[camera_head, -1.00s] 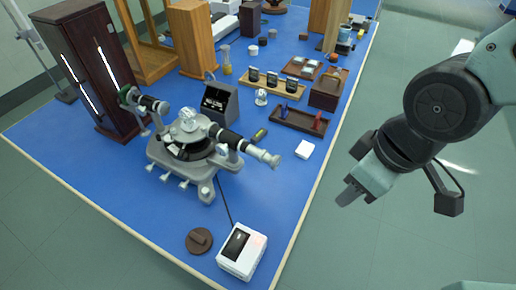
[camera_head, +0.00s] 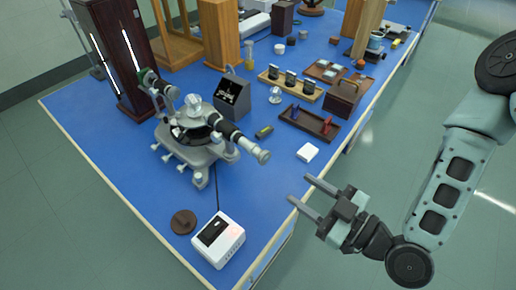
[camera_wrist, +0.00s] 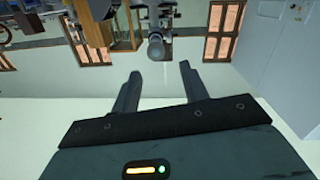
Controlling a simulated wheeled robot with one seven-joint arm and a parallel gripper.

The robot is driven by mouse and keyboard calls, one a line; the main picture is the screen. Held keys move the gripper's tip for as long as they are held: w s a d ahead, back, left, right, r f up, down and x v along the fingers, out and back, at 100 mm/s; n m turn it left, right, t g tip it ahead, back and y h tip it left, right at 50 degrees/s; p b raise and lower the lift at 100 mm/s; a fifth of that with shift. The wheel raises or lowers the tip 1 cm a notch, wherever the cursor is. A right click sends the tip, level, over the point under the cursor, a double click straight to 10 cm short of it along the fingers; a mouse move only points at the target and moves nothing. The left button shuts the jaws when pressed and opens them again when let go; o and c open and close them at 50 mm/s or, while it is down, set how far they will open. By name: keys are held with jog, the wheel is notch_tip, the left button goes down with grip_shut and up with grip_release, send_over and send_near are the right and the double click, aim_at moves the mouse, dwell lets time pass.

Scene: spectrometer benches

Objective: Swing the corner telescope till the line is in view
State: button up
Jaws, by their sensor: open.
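The spectrometer (camera_head: 195,135) stands on the blue bench near its front left corner. It has a grey base with levelling screws and a clear prism (camera_head: 194,104) on its middle table. Its telescope (camera_head: 240,140) is a black and silver tube pointing to the lower right, toward the bench's front edge. The collimator (camera_head: 158,86) points to the upper left, at a dark cabinet with a bright slit. My gripper (camera_head: 299,188) is open and empty, just off the bench edge, to the lower right of the telescope's end. In the wrist view, a round tube end (camera_wrist: 156,48) shows beyond my open fingers (camera_wrist: 160,82).
A white box with a dark display (camera_head: 218,240) and a brown disc (camera_head: 183,222) lie near the front corner.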

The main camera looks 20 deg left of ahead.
aim_at(250, 148)
jog(key=shift+t, duration=0.4)
jog(key=x, duration=1.7)
jog(key=shift+w+d+r, duration=0.15)
jog(key=shift+r, duration=0.15)
